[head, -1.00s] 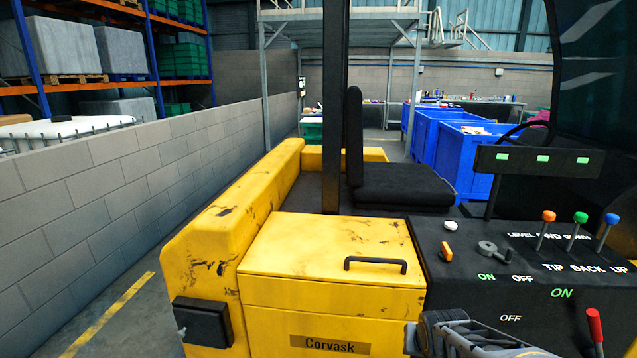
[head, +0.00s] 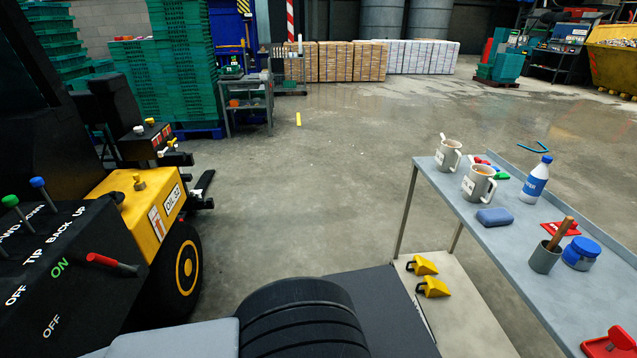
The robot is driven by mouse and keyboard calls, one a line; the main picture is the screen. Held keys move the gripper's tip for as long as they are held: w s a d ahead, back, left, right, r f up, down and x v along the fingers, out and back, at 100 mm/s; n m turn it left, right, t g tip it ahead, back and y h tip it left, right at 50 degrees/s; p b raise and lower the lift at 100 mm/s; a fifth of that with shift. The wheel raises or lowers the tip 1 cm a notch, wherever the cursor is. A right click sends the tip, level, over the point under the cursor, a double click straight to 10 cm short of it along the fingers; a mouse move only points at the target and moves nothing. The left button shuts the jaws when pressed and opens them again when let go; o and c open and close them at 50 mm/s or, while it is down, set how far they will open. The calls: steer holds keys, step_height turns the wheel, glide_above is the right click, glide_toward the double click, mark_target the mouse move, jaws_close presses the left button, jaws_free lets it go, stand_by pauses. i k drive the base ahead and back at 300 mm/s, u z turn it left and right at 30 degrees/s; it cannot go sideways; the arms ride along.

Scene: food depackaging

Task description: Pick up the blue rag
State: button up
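The blue rag (head: 495,217) is a small folded pad of muted blue. It lies flat on the grey tabletop (head: 515,243) at the right of the head view, near the left long edge. A mug with a spoon stands just behind it and a brown-handled grey pot stands in front and to the right. Nothing covers the rag. My gripper is not in view, and nothing is touching the rag.
The table also holds two mugs (head: 450,153) (head: 479,184), a blue-capped bottle (head: 536,179), a grey pot (head: 545,257) and a blue-lidded jar (head: 581,253). Yellow chocks (head: 433,287) lie on the lower shelf. A yellow truck (head: 140,205) stands left; open floor lies between.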

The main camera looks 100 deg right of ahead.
mark_target(496, 216)
steer(key=z, duration=3.85)
steer(key=i, duration=3.15)
steer(key=z, duration=1.5)
